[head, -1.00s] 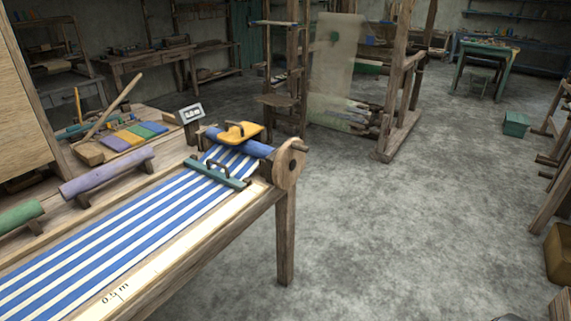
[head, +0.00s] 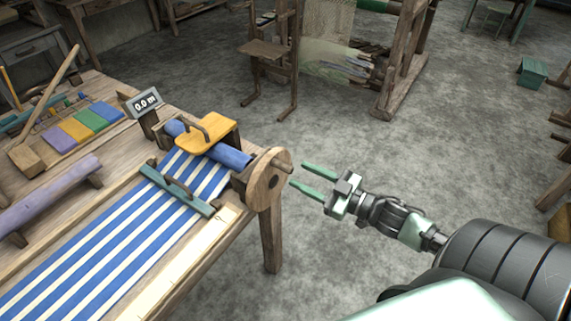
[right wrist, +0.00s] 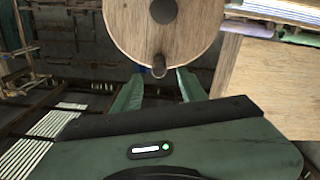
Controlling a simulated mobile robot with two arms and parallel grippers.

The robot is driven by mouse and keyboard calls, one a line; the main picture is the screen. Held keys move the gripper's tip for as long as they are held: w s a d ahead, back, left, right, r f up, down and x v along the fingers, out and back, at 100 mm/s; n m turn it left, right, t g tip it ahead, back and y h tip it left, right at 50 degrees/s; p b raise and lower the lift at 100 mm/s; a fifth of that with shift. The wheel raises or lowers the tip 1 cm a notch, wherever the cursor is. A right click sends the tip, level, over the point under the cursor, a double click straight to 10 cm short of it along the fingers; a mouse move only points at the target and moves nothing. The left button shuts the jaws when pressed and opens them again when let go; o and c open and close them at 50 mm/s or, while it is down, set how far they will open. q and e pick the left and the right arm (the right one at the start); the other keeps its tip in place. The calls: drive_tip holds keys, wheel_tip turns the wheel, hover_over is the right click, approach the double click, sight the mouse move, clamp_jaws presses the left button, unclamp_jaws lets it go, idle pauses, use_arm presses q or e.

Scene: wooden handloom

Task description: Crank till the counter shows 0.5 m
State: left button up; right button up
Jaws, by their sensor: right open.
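The counter (head: 146,102) stands on a post at the back of the bench and reads 0.0 m. The round wooden crank disc (head: 268,181) is at the end of the blue roller (head: 230,155), with a short peg handle (head: 283,167) sticking out. Blue and white striped cloth (head: 105,240) runs up to the roller. My right gripper (head: 313,178) is open and empty, just right of the disc, its fingers pointing at it. In the right wrist view the peg (right wrist: 159,67) shows between and just beyond the fingertips. My left gripper is out of view.
A yellow block with a handle (head: 206,136) sits over the roller, and a green bar with a handle (head: 178,190) lies across the cloth. Coloured blocks (head: 82,125) and a purple roll (head: 45,195) lie to the left.

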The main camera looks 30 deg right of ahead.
sight(292, 171)
drive_tip(key=x, duration=0.6)
drive_tip(key=shift+w+p, duration=0.1)
drive_tip(key=shift+p, duration=0.3)
clamp_jaws()
idle(1.0)
